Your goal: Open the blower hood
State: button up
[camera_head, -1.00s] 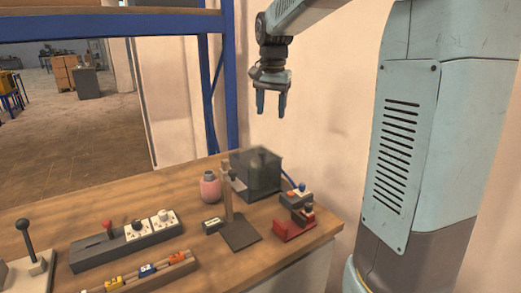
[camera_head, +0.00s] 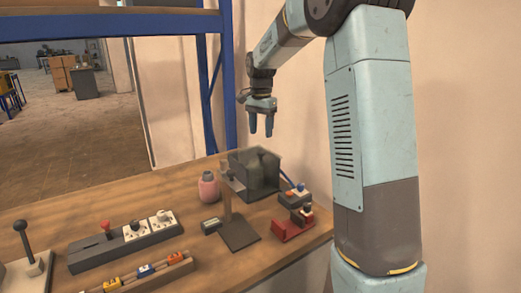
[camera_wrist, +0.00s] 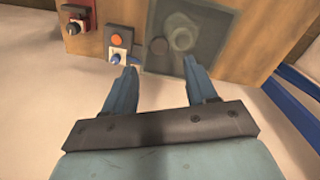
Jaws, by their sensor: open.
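The blower hood is a dark, see-through box (camera_head: 257,172) at the back of the wooden table. In the wrist view the hood (camera_wrist: 215,25) lies at the top centre, and a rounded shape shows dimly inside it. The hood appears to be down over that shape. My gripper (camera_head: 262,131) is open and empty, pointing down above the hood, with a gap between them. In the wrist view its two blue fingers (camera_wrist: 160,72) are spread apart, with the hood beyond the right finger. I cannot make out a handle on the hood.
A small box with an orange button and a blue switch (camera_head: 292,194) stands right of the hood, behind a red device (camera_head: 291,227). A pink bottle (camera_head: 208,187) and a stand with a dark base (camera_head: 239,236) are left and in front. A blue rack post (camera_head: 229,80) rises behind.

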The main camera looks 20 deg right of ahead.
aim_at(261, 152)
notch_tip(261, 152, down, 8)
jog(key=shift+r, duration=0.1)
dwell(0.4)
grip_shut()
dwell(0.4)
